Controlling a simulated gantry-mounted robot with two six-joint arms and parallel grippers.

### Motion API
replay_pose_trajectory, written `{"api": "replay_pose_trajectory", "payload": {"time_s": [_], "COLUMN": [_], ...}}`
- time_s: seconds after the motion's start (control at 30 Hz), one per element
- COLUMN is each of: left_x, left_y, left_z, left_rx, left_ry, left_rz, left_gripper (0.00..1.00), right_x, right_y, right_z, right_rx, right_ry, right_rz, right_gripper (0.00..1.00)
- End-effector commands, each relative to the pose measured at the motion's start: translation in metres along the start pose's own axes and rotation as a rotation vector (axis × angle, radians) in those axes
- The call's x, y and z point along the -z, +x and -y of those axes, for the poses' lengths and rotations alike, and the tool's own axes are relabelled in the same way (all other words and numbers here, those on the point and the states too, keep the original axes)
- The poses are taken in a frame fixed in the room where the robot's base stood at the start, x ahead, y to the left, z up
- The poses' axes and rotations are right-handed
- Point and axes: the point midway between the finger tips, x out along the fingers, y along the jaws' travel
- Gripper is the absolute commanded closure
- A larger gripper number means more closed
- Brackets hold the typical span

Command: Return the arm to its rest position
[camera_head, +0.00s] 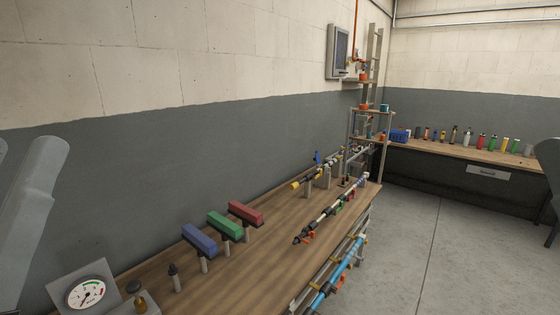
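Grey links of my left arm (30,215) stand at the left edge of the head view. A dark grey part at the right edge (550,170) looks like my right arm. Neither gripper shows in this view, so I cannot see their fingers or whether they hold anything. Both arm parts appear apart from the wooden bench (265,270) in the middle.
The bench holds blue (199,239), green (224,225) and red (246,212) blocks on posts, a gauge (86,292) and a hose assembly (330,210). A shelf rack (372,120) and a bottle-lined back bench (475,158) stand beyond. The grey floor (450,250) is clear.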

Motion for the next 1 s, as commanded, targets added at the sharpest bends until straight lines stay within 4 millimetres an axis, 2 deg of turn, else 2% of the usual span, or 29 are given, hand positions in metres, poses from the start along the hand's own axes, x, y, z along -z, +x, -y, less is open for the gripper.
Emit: {"api": "replay_pose_trajectory", "payload": {"time_s": [0.03, 0.1, 0.3, 0.4, 0.53, 1.0], "left_x": [0.037, 0.061, 0.120, 0.137, 0.143, 0.141], "left_y": [0.040, 0.066, 0.131, 0.149, 0.156, 0.153], "left_z": [0.000, 0.001, 0.001, 0.001, 0.001, 0.001], "left_rx": [0.001, 0.001, 0.002, 0.002, 0.002, 0.002], "left_ry": [0.001, 0.002, 0.003, 0.003, 0.003, 0.003], "left_rz": [0.000, 0.000, 0.000, 0.001, 0.001, 0.000], "left_gripper": [0.45, 0.45, 0.45, 0.45, 0.45, 0.45], "right_x": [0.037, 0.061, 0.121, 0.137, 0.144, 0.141], "right_y": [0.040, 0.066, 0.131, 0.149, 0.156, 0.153], "right_z": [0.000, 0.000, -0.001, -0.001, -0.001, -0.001], "right_rx": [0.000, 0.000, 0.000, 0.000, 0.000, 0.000], "right_ry": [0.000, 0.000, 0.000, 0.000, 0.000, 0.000], "right_rz": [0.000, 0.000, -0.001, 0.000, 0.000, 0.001], "right_gripper": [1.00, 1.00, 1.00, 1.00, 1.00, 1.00]}}
